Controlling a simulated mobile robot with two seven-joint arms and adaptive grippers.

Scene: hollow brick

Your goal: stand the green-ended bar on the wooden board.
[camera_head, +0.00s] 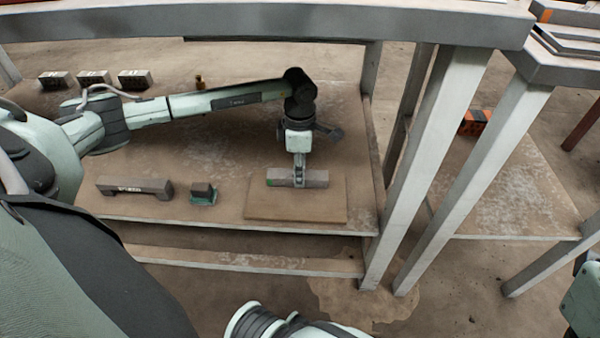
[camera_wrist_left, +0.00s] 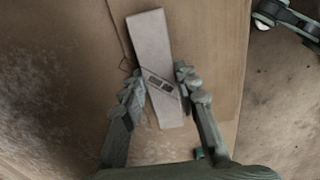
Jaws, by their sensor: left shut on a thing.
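The green-ended bar (camera_head: 316,179) is grey, with a green patch at its left end in the head view. It lies level, its length running left to right, over the far part of the wooden board (camera_head: 300,213). I cannot tell whether it touches the board. My left gripper (camera_head: 299,179) comes down from above and is shut on the bar near its middle. In the left wrist view the pale bar (camera_wrist_left: 152,45) sits between the two fingers of the left gripper (camera_wrist_left: 160,88), with the brown board (camera_wrist_left: 215,60) beneath.
Left of the board are a dark lettered bar (camera_head: 134,187) and a dark block with a green base (camera_head: 203,194). Several small blocks (camera_head: 93,77) and a brass piece (camera_head: 200,82) stand farther back. A frame post (camera_head: 425,165) rises right of the table. The board's near part is clear.

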